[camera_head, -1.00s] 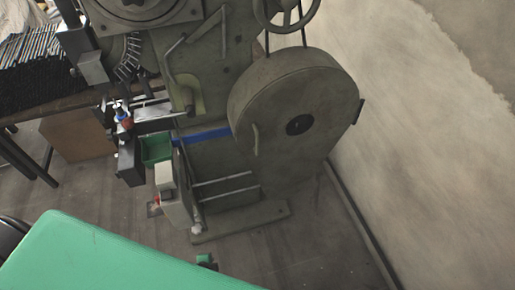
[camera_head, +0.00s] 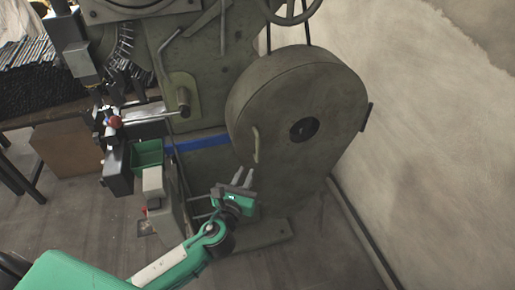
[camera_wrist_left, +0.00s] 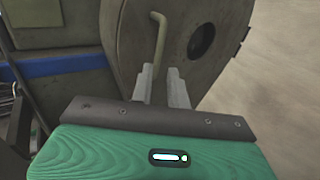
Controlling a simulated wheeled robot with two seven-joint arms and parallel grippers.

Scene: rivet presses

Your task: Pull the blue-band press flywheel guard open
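The flywheel guard (camera_head: 300,95) is a large round olive-grey cover on the right side of the press. It looks shut against the press body. Its upright bar handle (camera_head: 256,145) is at the cover's lower left; the handle also shows in the left wrist view (camera_wrist_left: 159,38). The blue band (camera_head: 197,143) runs across the press body left of the guard. My left gripper (camera_head: 243,174) is just below the handle, fingers pointing up towards it. My right gripper is out of view.
A green bin (camera_head: 147,153) and a pale box (camera_head: 153,181) are on the press's left side. A wall (camera_head: 420,130) stands close on the right, and a dark bracket (camera_head: 365,116) sticks out at the guard's right edge. A handwheel is above.

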